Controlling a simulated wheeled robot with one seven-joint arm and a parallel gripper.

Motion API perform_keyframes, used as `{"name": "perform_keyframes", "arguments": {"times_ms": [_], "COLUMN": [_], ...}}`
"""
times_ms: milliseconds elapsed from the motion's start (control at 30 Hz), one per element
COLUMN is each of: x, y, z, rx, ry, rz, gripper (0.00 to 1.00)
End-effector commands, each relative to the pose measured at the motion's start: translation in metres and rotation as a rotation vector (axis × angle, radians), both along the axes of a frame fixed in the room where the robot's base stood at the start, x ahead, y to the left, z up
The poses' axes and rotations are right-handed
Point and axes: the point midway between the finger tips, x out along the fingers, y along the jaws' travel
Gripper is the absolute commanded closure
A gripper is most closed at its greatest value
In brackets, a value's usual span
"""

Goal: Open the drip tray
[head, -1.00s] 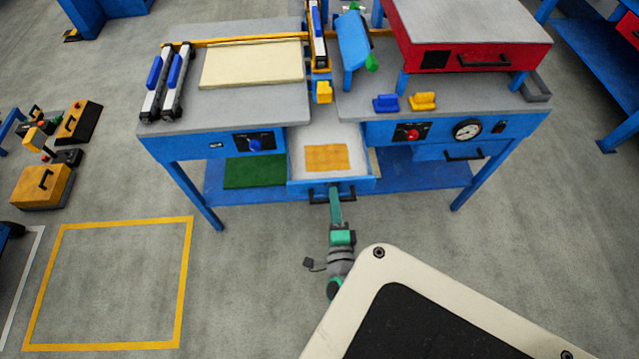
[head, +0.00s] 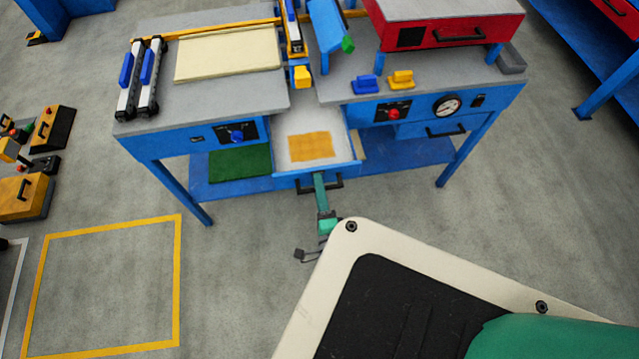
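A blue-fronted drawer tray (head: 345,150) with a pale inside sticks out from the middle of the blue workbench; I take it to be the drip tray. A flat orange-yellow patch (head: 311,146) lies on its floor. Its front has a dark bar handle (head: 333,184). My green gripper (head: 319,178) reaches up to this handle from below in the picture and appears to touch it. The fingertips are small and overlap the handle, so I cannot tell whether they are closed around it.
Another dark handle (head: 446,132) is on the bench front at right, below a gauge (head: 447,105). A green mat (head: 240,163) lies on the lower shelf. Yellow floor lines (head: 178,280) mark a square at left. The floor before the bench is open.

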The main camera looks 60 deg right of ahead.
Motion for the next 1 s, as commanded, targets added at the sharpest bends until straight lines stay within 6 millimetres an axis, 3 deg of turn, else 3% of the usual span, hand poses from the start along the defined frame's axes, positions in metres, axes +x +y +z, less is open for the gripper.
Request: {"name": "perform_keyframes", "arguments": {"times_ms": [167, 700, 1000], "x": [-0.008, -0.052, -0.061], "y": [0.01, 0.077, 0.088], "z": [-0.001, -0.001, 0.0], "rx": [0.001, 0.002, 0.001], "ry": [0.002, 0.002, -0.001], "rz": [-0.001, 0.006, 0.001], "gripper": [0.71, 0.71, 0.71]}}
